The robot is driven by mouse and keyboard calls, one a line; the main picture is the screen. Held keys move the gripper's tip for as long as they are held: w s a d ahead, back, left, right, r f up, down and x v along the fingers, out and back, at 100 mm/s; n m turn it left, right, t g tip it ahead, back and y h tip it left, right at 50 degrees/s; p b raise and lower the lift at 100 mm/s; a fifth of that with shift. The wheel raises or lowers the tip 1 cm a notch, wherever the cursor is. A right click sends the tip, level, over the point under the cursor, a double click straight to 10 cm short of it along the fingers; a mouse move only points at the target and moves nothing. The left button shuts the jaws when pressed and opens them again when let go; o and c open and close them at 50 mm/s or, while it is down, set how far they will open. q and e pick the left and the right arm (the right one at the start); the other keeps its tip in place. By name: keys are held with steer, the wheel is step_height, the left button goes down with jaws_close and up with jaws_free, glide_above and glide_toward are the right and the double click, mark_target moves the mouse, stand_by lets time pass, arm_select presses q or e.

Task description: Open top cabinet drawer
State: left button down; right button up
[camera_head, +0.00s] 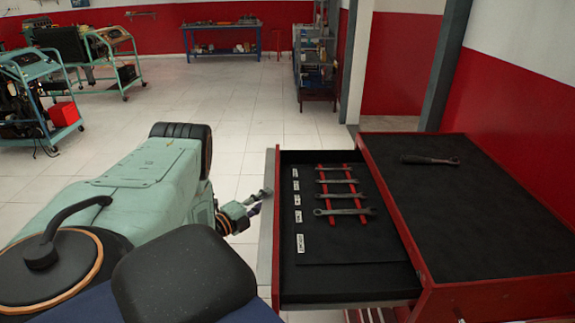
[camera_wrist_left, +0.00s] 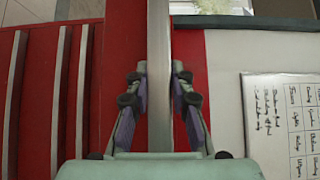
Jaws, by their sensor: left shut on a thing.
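The red tool cabinet (camera_head: 470,222) stands at the right with a black top. Its top drawer (camera_head: 345,280) is pulled out towards the left, showing a black liner. A grey strip handle (camera_head: 268,250) runs along the drawer's front edge. My left gripper (camera_head: 258,199) is at this handle, about midway along it. In the left wrist view, the fingers (camera_wrist_left: 160,92) are shut on either side of the grey handle bar (camera_wrist_left: 158,40). My right gripper is not in view.
Several wrenches (camera_head: 345,211) lie across red rails inside the drawer, beside white labels. A ratchet (camera_head: 430,160) lies on the cabinet top. Engine trainer carts (camera_head: 40,100) stand at the far left. The tiled floor (camera_head: 235,100) beyond the drawer is clear.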

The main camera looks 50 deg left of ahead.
arm_select(q)
steer(key=s+a, duration=0.3)
steer(key=s, duration=0.1)
steer(key=shift+f, duration=0.3)
steer(key=c, duration=1.6)
jaws_free()
steer(key=o, duration=0.4)
steer(key=shift+w+a, duration=0.1)
steer(key=shift+a, duration=0.05)
steer(key=shift+r, duration=0.15)
steer(key=s, duration=0.8)
steer(key=s+d, duration=0.1)
steer(key=s, duration=0.3)
